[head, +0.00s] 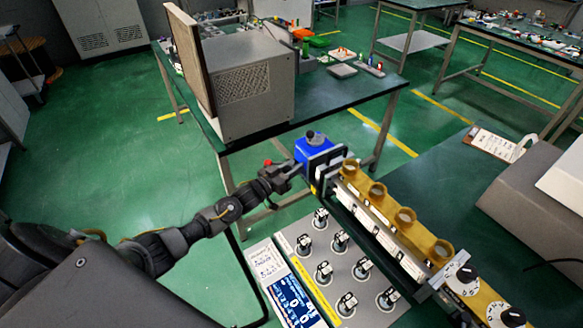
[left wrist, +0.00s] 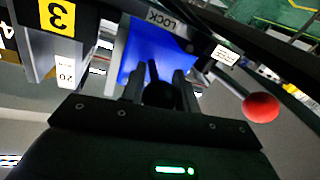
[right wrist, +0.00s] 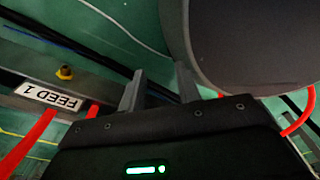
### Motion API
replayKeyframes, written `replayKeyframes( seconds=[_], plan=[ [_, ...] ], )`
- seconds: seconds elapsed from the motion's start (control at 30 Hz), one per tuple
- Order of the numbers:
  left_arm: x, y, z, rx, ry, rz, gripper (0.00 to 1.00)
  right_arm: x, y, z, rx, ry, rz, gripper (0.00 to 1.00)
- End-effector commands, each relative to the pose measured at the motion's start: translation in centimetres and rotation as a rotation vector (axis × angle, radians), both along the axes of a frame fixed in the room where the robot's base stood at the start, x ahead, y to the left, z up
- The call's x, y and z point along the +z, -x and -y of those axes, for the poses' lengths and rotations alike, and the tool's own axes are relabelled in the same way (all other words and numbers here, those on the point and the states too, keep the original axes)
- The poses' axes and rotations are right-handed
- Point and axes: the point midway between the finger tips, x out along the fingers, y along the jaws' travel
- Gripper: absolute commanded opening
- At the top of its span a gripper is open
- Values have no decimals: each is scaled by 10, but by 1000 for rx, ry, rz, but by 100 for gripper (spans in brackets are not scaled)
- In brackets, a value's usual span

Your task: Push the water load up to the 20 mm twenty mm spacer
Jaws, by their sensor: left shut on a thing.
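The water load (head: 308,150) is a blue box with a black knob on top, at the far end of the brass-coloured waveguide row. In the left wrist view its blue face (left wrist: 150,50) fills the upper middle. My left gripper (head: 296,168) is at its near left side, shut on a dark round knob (left wrist: 158,93) in front of the blue face. A white tag reading 20, on the spacer (left wrist: 66,76), shows left of the blue body; the gap between them is unclear. My right gripper (right wrist: 158,88) is open and empty, outside the head view.
A red ball lever (left wrist: 261,108) stands beside the water load. The brass waveguide (head: 405,215) with several rings runs to the lower right. A panel with several knobs (head: 340,240) lies below. A FEED 1 label (right wrist: 48,97) and a large grey round body (right wrist: 245,40) flank my right gripper.

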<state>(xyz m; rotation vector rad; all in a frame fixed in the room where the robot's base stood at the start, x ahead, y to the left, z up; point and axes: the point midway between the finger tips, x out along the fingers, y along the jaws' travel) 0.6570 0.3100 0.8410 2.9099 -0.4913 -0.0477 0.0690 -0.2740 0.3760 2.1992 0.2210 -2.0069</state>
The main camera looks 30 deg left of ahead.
Motion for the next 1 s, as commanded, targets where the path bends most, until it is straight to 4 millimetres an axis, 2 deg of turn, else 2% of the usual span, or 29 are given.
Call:
replayKeyframes(
  seconds=[0.3, 0.67, 0.7, 0.83, 1.0],
  plan=[
    [1, 27, 47, -6, 4, -3, 0, 23, 0, -1, 0, -1, 0, 33],
    [-2, 30, 52, -7, 2, -2, 0, 22, 0, -1, 0, -1, 0, 33],
    [-2, 30, 52, -7, 2, -2, 36, 22, 0, -1, 0, -1, 0, 33],
    [-1, 29, 51, -5, 2, -2, 52, 22, 0, -1, 0, -1, 0, 33],
    [-1, 29, 49, -2, 1, -1, 52, 22, 0, -1, 0, -1, 0, 33]
  ],
)
